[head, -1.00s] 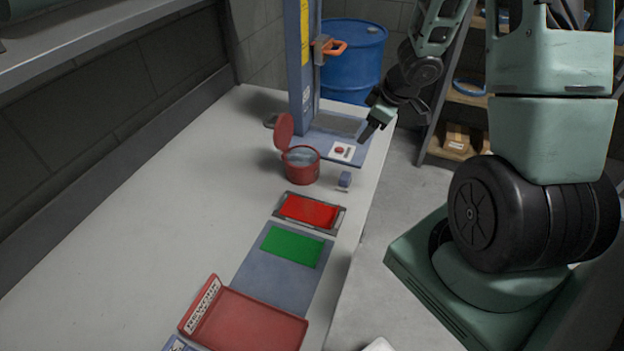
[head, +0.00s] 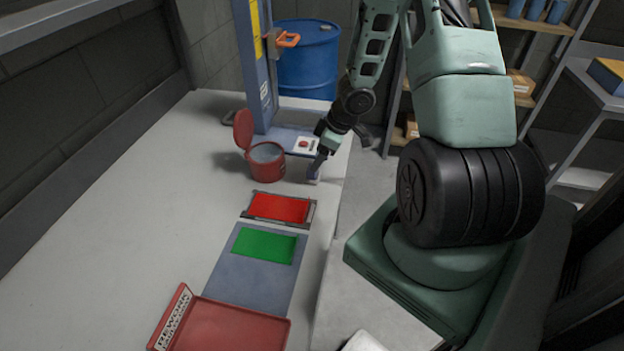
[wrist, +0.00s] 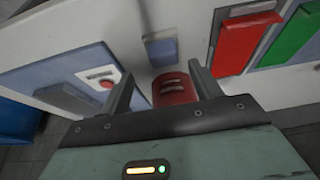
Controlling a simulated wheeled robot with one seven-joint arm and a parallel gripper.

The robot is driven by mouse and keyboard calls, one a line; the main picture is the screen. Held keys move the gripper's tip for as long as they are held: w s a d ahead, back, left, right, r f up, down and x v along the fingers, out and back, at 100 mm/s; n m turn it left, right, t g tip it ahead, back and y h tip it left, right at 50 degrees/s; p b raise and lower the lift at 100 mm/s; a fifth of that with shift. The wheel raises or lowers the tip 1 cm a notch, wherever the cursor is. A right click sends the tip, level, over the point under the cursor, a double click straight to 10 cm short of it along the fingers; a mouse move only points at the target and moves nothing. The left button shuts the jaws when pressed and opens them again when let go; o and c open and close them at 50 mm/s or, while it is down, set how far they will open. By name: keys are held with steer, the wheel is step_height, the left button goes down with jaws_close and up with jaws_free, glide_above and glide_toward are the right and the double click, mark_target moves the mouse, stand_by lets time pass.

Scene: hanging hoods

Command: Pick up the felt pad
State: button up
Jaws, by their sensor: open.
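A small blue-grey block (head: 313,177), which may be the felt pad, stands near the table's right edge, beside the red pot. It shows in the wrist view (wrist: 160,49) just beyond my fingertips. My gripper (head: 320,164) is open and empty, pointing down close to the block and partly covering it in the head view. In the wrist view the two fingers of my gripper (wrist: 160,70) are spread apart. A flat red pad (head: 278,208) lies in a dark-framed tray, and a flat green pad (head: 264,246) lies on a blue-grey mat; I cannot tell whether either is felt.
The red pot (head: 266,162) with a raised lid stands left of the block. A blue post and base with a red button (head: 303,145) stand behind. A red tray (head: 225,328) is at the front. The table's left side (head: 120,210) is clear.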

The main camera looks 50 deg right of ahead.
mark_target(312, 173)
steer(key=shift+a+b+x, duration=0.1)
steer(key=shift+b+x, duration=0.65)
steer(key=shift+x, duration=0.6)
steer(key=shift+a+b+x, duration=0.15)
steer(key=shift+b+x, duration=0.55)
steer(key=shift+x, duration=0.7)
steer(key=shift+s, duration=0.15)
steer(key=c, duration=0.8)
